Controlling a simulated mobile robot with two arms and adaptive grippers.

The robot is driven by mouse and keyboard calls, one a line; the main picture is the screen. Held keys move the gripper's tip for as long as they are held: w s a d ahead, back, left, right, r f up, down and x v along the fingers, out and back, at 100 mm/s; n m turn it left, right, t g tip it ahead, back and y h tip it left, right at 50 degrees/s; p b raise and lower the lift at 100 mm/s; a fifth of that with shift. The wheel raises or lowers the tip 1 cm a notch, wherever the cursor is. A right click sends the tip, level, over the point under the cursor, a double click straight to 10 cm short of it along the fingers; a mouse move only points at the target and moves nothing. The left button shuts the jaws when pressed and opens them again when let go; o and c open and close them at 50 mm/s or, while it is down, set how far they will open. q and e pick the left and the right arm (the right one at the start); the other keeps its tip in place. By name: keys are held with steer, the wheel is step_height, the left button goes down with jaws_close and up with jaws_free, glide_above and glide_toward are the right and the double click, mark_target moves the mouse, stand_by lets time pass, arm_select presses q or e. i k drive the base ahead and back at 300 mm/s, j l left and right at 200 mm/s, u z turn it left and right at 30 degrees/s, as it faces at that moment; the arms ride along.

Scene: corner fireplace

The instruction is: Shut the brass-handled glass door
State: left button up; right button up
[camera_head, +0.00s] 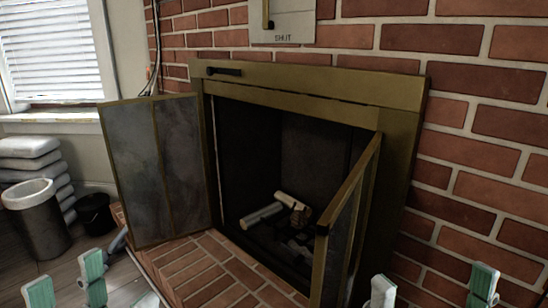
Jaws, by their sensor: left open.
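The fireplace has a brass-coloured frame (412,125) and two framed glass doors, both standing open. The left glass door (137,170) is swung out wide, showing its smoky pane; I see no handle on it. The right glass door (351,235) juts toward me, nearly edge-on, with a small dark fitting at its front edge that may be a handle. My left gripper (66,284) is at the bottom left, open and empty, apart from both doors.
Logs (263,215) lie inside the firebox. A brick hearth (215,268) extends in front. A white-rimmed bin (38,222), a black bucket (96,213) and stacked white cushions (28,147) stand at the left. A plate marked SHUT (290,22) is on the brick wall.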

mark_target(132, 135)
steer(key=i+j+z, duration=0.1)
steer(key=j+z, duration=0.35)
steer(key=j, duration=0.15)
steer(key=j+z, duration=0.4)
steer(key=j, duration=0.25)
steer(key=k+j+z, duration=0.1)
steer(key=j+z, duration=0.35)
steer(key=j, duration=0.15)
steer(key=k+j+z, duration=0.2)
steer(key=j+z, duration=0.25)
steer(key=j, duration=0.15)
steer(key=j+z, duration=0.85)
steer(key=j+u, duration=0.3)
steer(key=i+j+u, duration=0.15)
steer(key=u, duration=0.65)
steer(key=i+j+u, duration=0.1)
steer(key=u, duration=0.8)
steer(key=i+u, duration=0.1)
steer(key=u, duration=0.35)
steer(key=i+u, duration=0.1)
steer(key=u, duration=0.4)
steer(key=j, duration=0.1)
